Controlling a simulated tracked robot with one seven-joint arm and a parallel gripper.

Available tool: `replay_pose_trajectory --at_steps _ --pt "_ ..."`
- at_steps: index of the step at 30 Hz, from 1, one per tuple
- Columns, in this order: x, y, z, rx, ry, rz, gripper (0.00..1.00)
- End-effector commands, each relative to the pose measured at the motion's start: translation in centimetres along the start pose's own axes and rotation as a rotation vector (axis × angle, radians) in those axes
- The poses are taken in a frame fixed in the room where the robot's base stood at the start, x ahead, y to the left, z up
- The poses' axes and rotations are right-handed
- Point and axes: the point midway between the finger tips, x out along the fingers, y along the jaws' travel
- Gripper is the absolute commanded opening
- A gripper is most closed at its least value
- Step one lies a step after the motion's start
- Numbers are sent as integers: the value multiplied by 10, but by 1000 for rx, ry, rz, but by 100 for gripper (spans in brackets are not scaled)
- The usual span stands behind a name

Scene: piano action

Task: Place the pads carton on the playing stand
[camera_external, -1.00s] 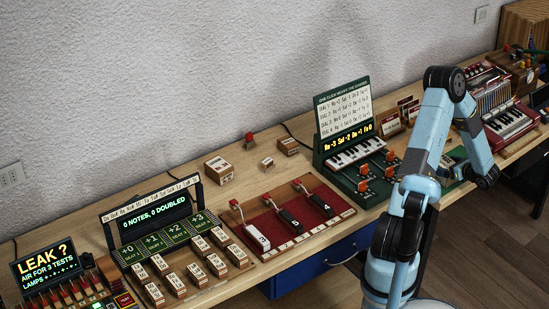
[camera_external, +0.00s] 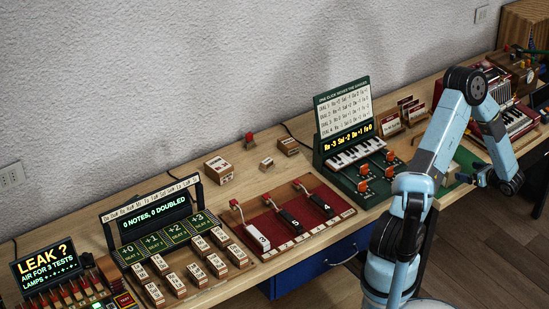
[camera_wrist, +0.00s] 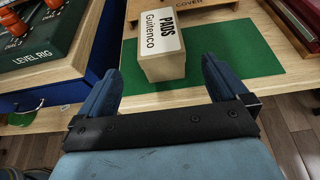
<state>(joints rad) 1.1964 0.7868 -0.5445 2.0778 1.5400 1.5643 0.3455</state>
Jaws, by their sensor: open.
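The pads carton (camera_wrist: 163,48), a tan box with a white label reading "PADS Guitenco", is in the wrist view at the near left part of a green mat (camera_wrist: 245,50). My gripper (camera_wrist: 160,70) is open, with one dark blue finger on each side of the carton's near end. Gaps show between the fingers and the carton, so it is not gripped. In the external view my gripper (camera_external: 474,179) is low over the right part of the bench, and I cannot make out the carton there. I cannot tell for certain which thing is the playing stand.
The green level rig (camera_external: 350,150) with orange-topped levers stands left of my gripper. Small red-and-white cards (camera_external: 391,118) stand behind. A red accordion (camera_external: 518,120) is to the right. A wooden piece marked "COVER" (camera_wrist: 203,5) lies beyond the carton. The bench's front edge is close.

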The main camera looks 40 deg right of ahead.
Motion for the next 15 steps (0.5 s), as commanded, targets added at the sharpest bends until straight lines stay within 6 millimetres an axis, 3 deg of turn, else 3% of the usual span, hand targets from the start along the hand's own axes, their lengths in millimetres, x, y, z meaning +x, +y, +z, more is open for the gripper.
replay_pose_trajectory --at_steps 4,7,11,15 --pt "7 6 11 -22 0 24 100" --pt "23 22 36 -75 4 86 100" --pt "53 60 84 -190 17 216 100" --pt "78 111 132 -337 33 366 100"
